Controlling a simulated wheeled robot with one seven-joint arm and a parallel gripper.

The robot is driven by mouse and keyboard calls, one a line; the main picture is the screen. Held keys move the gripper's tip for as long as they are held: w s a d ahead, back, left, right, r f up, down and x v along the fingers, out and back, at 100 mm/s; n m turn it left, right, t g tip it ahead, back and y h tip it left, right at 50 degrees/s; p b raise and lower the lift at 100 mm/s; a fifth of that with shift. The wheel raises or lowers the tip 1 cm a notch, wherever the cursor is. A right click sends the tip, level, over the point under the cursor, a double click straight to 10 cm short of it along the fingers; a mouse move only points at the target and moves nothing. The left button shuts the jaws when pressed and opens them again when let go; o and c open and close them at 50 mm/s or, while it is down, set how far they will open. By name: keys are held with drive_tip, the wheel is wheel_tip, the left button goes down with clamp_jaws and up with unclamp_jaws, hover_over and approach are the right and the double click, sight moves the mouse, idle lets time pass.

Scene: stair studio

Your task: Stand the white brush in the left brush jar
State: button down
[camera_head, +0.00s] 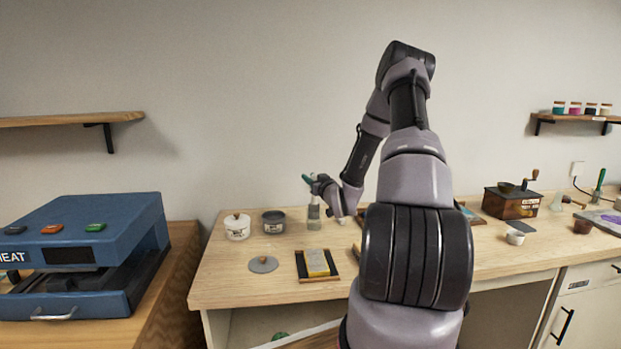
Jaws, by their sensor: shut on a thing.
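A clear glass jar (314,216) stands upright on the wooden workbench, left of my arm. Another green-handled brush (599,182) stands at the far right.
A white lidded pot (237,227), a dark tin (273,221), a grey disc (263,264) and a dark tray with a yellow block (317,263) lie near the jar. A wooden grinder (512,201) stands to the right. A blue heat press (90,250) is at left. My arm hides the bench middle.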

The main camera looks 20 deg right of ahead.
drive_tip(key=c, duration=0.6)
unclamp_jaws()
drive_tip(key=shift+o, duration=0.2)
drive_tip(key=shift+s, duration=0.15)
drive_tip(key=s, duration=1)
drive_tip(key=shift+s+d+f, duration=0.15)
drive_tip(key=shift+s, duration=0.1)
